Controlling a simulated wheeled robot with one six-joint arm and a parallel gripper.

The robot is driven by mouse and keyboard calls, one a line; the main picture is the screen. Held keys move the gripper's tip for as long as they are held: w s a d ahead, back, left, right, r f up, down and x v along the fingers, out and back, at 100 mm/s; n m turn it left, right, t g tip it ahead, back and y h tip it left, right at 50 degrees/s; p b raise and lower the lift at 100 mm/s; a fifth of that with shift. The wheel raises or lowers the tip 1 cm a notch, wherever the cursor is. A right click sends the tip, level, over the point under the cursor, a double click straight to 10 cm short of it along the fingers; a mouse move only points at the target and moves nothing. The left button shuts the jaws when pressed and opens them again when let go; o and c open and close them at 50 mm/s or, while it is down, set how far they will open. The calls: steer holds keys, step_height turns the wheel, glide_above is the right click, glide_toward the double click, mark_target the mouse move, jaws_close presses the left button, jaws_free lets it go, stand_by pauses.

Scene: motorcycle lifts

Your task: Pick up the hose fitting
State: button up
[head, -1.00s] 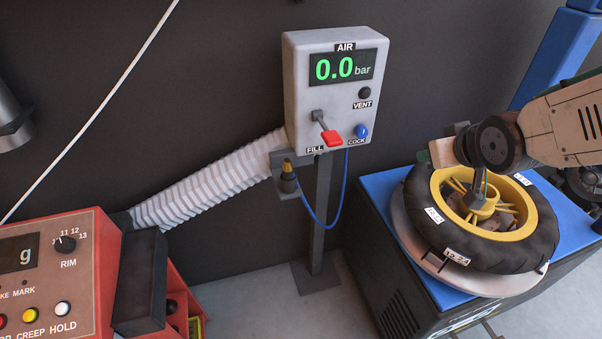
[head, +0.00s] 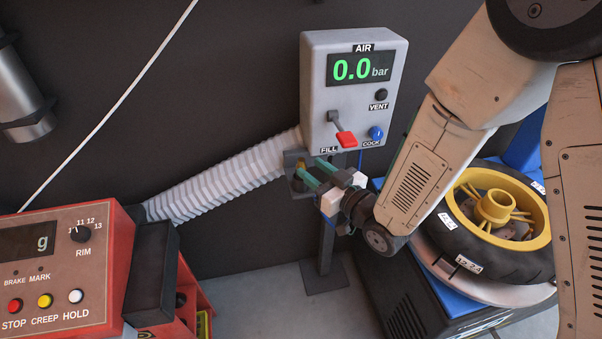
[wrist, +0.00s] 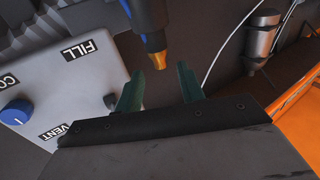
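The hose fitting has a brass tip and a dark body, and sits in the small bracket below the AIR box. In the head view its brass tip (head: 299,167) shows just at my fingertips, and the rest is mostly hidden. In the wrist view the fitting (wrist: 153,40) hangs in from the top, brass tip toward my gripper, with blue on its body. My gripper (head: 309,169) has its two green fingers apart. In the wrist view the gripper (wrist: 158,84) is open and empty, the brass tip near the gap between the fingers. I cannot tell whether they touch it.
The grey AIR box (head: 352,95) reads 0.0 bar and has a red FILL lever (head: 345,138) and a blue COCK knob (head: 376,133) close above my gripper. A ribbed white hose (head: 220,180) runs left. A red balancer (head: 65,270) stands left, a tyre (head: 485,245) right.

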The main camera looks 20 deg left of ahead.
mark_target(301, 159)
steer(key=x, duration=0.5)
steer(key=shift+r, duration=0.1)
jaws_close()
steer(key=shift+r, duration=0.2)
